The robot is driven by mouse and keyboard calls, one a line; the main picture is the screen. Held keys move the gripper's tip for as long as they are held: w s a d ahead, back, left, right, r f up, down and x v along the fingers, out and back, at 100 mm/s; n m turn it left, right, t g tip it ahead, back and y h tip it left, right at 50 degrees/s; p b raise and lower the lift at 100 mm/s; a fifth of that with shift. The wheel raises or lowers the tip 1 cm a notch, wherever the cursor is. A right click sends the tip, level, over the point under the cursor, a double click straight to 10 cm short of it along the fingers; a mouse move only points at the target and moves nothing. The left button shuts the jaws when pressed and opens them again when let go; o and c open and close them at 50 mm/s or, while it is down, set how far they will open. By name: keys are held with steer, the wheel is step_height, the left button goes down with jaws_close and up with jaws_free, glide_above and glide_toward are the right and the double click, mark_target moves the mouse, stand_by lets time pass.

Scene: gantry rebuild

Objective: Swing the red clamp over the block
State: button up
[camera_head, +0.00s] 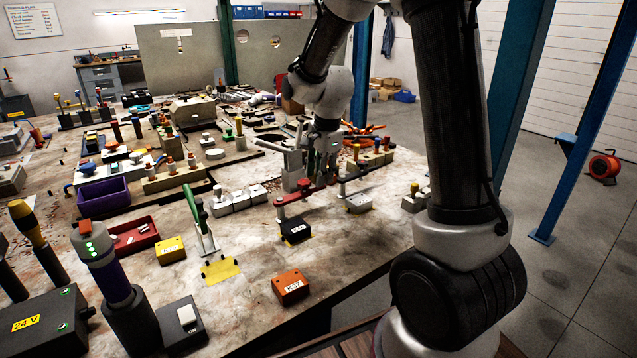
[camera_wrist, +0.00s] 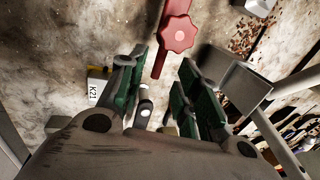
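The red clamp (camera_head: 300,193) shows in the head view as a red bar with a knob, low over the bench at the middle. A dark block (camera_head: 295,230) with a white label sits just below its left end. In the wrist view the red star knob (camera_wrist: 179,34) and bar (camera_wrist: 160,63) lie ahead of the fingertips. My gripper (camera_head: 318,178) is right behind the clamp's right end. In the wrist view my gripper (camera_wrist: 162,85) has its green-padded fingers apart. A small grey-and-black cylinder shows in the gap; I cannot tell if it is touched.
A pale block (camera_head: 358,204) under a dark clamp arm stands right of the red clamp. A block labelled K21 (camera_wrist: 96,90) shows left of my fingers. A grey box-like part (camera_wrist: 232,82) is close at their right. An orange block (camera_head: 290,287) lies at the front, with bare bench around it.

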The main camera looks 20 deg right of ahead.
steer(key=shift+w+f, duration=0.15)
steer(key=shift+f, duration=0.75)
steer(key=shift+w+f, duration=0.15)
steer(key=shift+f, duration=0.75)
steer(key=shift+c, duration=0.4)
jaws_close()
